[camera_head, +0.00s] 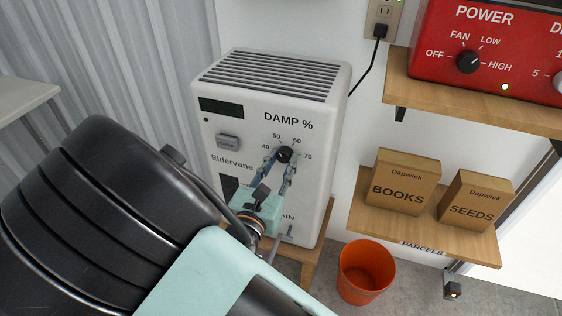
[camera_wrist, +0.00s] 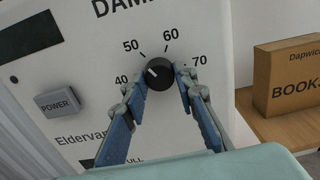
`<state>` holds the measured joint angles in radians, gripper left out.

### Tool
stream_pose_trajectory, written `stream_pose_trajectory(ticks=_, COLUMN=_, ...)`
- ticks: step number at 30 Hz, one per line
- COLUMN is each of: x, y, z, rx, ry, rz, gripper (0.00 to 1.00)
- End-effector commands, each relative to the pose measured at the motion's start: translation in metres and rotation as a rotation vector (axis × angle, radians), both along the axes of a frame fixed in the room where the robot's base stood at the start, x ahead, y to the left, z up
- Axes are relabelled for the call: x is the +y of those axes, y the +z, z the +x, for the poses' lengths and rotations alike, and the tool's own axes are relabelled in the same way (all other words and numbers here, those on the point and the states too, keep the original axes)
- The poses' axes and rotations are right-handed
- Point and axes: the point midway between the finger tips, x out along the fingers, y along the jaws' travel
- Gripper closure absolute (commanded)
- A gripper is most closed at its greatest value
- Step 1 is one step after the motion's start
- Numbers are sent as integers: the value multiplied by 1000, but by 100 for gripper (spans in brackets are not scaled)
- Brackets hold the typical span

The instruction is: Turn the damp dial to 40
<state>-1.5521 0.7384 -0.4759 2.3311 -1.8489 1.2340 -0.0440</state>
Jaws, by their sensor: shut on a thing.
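The white dehumidifier (camera_head: 325,120) labelled "DAMP %" stands against the wall. Its damp dial (camera_head: 285,154) is a round black knob with a scale reading 40, 50, 60 and 70. In the wrist view the dial (camera_wrist: 160,75) has a pale pointer mark aimed to the upper left, seemingly between 40 and 50. My gripper (camera_head: 278,160) reaches it from below. In the wrist view its fingertips (camera_wrist: 159,88) are shut on the dial, one on each side. The lower scale area is partly hidden by the fingers.
A grey POWER button (camera_head: 228,142) sits left of the dial, below a dark display (camera_head: 221,107). To the right are a shelf with BOOKS (camera_head: 402,182) and SEEDS (camera_head: 476,203) boxes, a red heater (camera_head: 500,50) above, and an orange bucket (camera_head: 366,273) on the floor.

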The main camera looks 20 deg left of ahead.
Motion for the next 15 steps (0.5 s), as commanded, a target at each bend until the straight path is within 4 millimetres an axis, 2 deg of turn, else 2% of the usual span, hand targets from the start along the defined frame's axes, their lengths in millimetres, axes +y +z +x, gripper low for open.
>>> stream_pose_trajectory(ticks=8, x=-1, y=5, z=0, rx=12, ry=-1, rz=-112, gripper=98)
stream_pose_trajectory(ticks=15, x=-2, y=7, z=0, rx=28, ry=-2, rz=-311, gripper=98)
